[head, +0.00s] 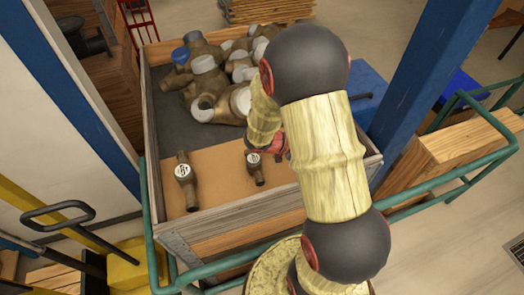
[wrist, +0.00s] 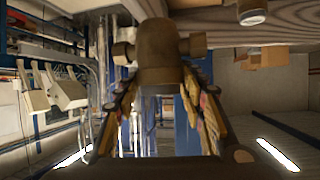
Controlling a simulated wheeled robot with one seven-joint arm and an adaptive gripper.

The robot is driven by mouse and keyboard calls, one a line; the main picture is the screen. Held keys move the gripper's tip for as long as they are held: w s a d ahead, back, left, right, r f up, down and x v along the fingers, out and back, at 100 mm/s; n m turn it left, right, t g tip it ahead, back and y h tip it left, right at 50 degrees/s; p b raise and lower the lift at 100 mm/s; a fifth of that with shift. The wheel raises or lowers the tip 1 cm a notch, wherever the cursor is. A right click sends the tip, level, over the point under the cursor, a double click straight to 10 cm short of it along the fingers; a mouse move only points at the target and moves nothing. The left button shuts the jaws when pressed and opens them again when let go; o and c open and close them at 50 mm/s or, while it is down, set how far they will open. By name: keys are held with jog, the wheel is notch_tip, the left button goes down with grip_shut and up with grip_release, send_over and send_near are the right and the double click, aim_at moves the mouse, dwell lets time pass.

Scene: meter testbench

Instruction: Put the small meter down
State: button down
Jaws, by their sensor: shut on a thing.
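The small meter (head: 254,166) is a brass body with a pale round dial, at the front of the crate over the brown board (head: 222,190). My gripper (head: 277,147) reaches it from the right and is mostly hidden behind my arm. In the wrist view the meter's brass body (wrist: 158,55) sits between the two fingers of my gripper (wrist: 155,90), which are shut on it. I cannot tell whether the meter touches the board. A second small meter (head: 185,181) lies on the board to the left.
The wooden crate (head: 240,219) has raised walls. Several larger brass meters (head: 205,66) are heaped in its back half. A green rail (head: 150,225) runs around the crate. A blue post (head: 435,70) stands to the right. Bare board shows between the two small meters.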

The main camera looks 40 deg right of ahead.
jog(key=shift+w+d+f+b, duration=0.4)
jog(key=shift+w+d+f, duration=0.35)
jog(key=shift+w+f, duration=1.45)
jog(key=shift+w+d+f+b, duration=0.4)
jog(key=shift+w+d+f, duration=0.35)
jog(key=shift+w+f, duration=1.4)
jog(key=shift+w+d+f+b, duration=0.4)
jog(key=shift+w+d+f, duration=0.35)
jog(key=shift+w+f, duration=1.45)
jog(key=c, duration=1.1)
grip_release()
